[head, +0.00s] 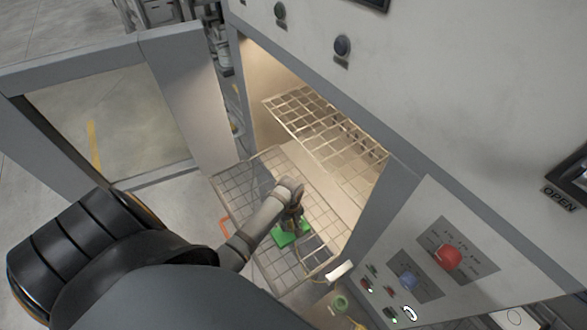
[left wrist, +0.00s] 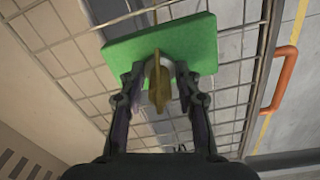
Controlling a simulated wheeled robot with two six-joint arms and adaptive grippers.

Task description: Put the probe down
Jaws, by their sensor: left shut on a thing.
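The probe (left wrist: 158,88) shows in the left wrist view as a tan-yellow piece with a pale part behind it. My left gripper (left wrist: 157,77) is shut on it. In the head view my left gripper (head: 293,215) reaches down over the pulled-out wire rack (head: 232,182). A flat green block (head: 284,238) is right at the fingertips, and it also shows behind the probe in the left wrist view (left wrist: 195,42). I cannot tell whether the block is joined to the probe or whether it touches the rack. The probe is mostly hidden by the gripper in the head view.
The open chamber holds an upper wire shelf (head: 310,122). Its glazed door (head: 110,120) stands open on the left. A control panel with a red knob (head: 447,257) is on the right. An orange handle (left wrist: 286,78) is beside the rack. Much of the rack is bare.

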